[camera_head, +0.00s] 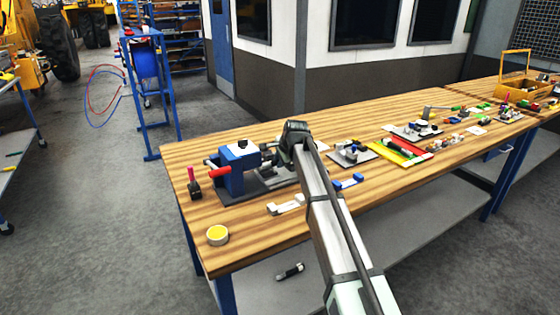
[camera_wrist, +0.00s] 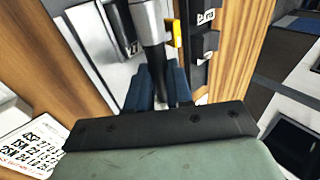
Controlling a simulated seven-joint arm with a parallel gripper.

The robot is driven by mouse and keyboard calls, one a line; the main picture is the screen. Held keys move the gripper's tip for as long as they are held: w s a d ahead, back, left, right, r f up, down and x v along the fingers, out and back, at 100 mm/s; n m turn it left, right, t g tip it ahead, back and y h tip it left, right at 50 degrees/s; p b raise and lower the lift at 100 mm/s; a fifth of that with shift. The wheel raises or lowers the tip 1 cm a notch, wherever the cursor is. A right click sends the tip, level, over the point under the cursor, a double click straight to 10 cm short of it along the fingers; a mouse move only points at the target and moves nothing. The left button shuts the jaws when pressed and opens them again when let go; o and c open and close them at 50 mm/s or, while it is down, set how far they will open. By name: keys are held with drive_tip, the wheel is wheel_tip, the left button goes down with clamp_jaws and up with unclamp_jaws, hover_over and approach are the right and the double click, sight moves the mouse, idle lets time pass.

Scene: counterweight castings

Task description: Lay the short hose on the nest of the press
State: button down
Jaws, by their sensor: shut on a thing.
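The blue press (camera_head: 236,172) with a red handle stands on a dark base plate at the bench's left end. My gripper (camera_wrist: 157,92) has its blue fingers shut on a dark cylindrical piece with a silver end (camera_wrist: 150,25), seemingly the short hose. In the head view my wrist is above the right end of the press's base, and my fingertips and the held piece are hidden. The nest cannot be made out clearly. I cannot tell whether the held piece touches anything.
A black piece with pale ends (camera_head: 290,271) lies on the lower shelf. Several fixtures stand farther right.

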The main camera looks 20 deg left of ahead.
drive_tip(key=shift+f, duration=0.35)
idle(0.3)
drive_tip(key=c, duration=0.9)
unclamp_jaws()
drive_tip(key=shift+c, duration=0.2)
drive_tip(key=shift+r, duration=0.1)
wheel_tip(320, 180, up, 7)
idle(0.3)
